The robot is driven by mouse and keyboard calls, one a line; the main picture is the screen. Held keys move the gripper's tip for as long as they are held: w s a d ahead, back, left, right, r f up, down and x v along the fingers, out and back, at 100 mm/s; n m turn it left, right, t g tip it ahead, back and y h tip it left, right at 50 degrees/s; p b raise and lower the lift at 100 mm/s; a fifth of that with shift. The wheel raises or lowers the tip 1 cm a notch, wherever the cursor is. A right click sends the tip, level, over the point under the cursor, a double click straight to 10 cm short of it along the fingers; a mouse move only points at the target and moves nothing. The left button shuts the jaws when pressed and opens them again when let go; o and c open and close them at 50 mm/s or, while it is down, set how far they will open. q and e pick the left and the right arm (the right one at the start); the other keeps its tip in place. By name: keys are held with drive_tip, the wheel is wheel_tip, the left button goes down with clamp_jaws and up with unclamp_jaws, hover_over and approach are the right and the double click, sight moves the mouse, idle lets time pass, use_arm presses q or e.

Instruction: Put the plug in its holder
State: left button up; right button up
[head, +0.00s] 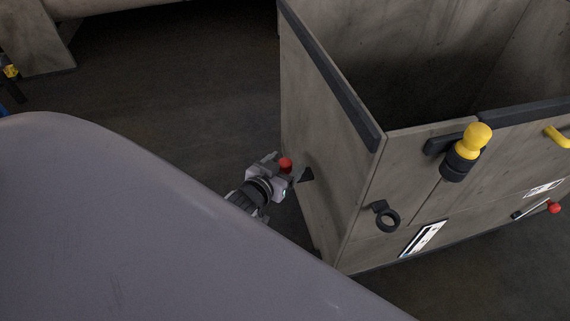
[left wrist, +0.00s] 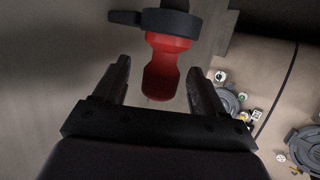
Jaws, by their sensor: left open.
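A red plug-like piece (left wrist: 162,70) sits in a black ring holder (left wrist: 172,22) in the left wrist view. Its red top (head: 286,164) shows in the head view, beside the left wall of the grey bin. My left gripper (left wrist: 158,72) is open, with one finger on each side of the red piece; I cannot tell if they touch it. In the head view my left gripper (head: 281,181) is partly hidden. A yellow-topped plug (head: 477,139) stands in a black holder on the bin's front. An empty black ring holder (head: 387,220) is below left of it. My right gripper is not in view.
The grey bin (head: 335,185) is open on top with black rim strips. A large smooth grey surface (head: 130,220) fills the lower left. A red-tipped lever (head: 553,208) and yellow handle (head: 557,137) stick out at right. Dark floor lies behind.

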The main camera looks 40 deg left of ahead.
use_arm(q)
drive_tip(key=shift+s+r, duration=0.15)
drive_tip(key=shift+s, duration=0.2)
drive_tip(key=p+v, duration=0.2)
drive_tip(key=v, duration=0.4)
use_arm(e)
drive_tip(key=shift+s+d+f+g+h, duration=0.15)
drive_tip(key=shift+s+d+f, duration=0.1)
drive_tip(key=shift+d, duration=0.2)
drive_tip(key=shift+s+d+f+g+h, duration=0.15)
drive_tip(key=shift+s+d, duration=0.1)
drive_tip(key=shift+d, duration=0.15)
use_arm(q)
drive_tip(key=shift+s+r, duration=0.1)
drive_tip(key=shift+s, duration=0.05)
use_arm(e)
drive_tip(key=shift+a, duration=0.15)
